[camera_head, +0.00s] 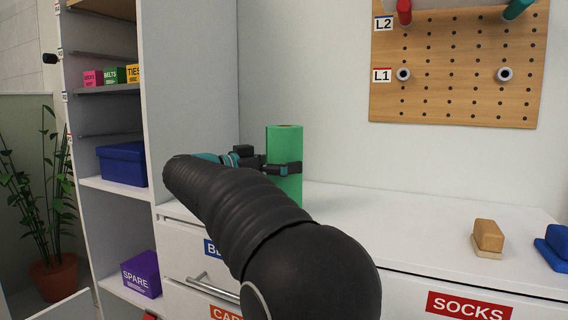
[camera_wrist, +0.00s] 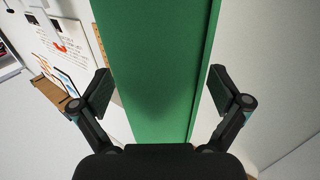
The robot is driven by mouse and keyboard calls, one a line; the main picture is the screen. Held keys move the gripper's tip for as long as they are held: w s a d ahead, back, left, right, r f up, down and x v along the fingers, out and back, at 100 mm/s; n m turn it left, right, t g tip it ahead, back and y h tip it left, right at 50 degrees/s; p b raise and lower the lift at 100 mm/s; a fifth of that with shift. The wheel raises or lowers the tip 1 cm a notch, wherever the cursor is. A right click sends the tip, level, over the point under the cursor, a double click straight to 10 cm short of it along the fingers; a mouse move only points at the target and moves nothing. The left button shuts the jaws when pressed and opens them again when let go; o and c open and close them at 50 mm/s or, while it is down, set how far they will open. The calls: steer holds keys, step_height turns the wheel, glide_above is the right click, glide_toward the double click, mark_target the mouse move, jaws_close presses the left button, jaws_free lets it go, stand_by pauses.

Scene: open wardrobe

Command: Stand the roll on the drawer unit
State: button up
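The green roll (camera_head: 284,140) is upright over the top of the white drawer unit (camera_head: 400,222). Its lower end is partly hidden by my arm, so I cannot see clearly how it meets the surface. My gripper (camera_head: 283,168) is around the roll at mid-height, with one finger across its front. In the wrist view the roll (camera_wrist: 155,70) fills the middle, between the fingers of my gripper (camera_wrist: 160,92). A narrow gap shows between each finger pad and the roll, so the gripper looks open.
A tan brush-like block (camera_head: 488,236) and a blue one (camera_head: 556,245) lie on the unit's right. A pegboard (camera_head: 455,65) hangs on the wall behind. Shelves at left hold a blue box (camera_head: 122,165) and a purple SPARE box (camera_head: 141,274). The middle of the top is clear.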

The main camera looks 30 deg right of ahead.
steer(key=shift+r, duration=0.15)
steer(key=a+p, duration=0.1)
steer(key=a, duration=1.1)
steer(key=shift+s+p, duration=0.3)
steer(key=shift+s, duration=0.15)
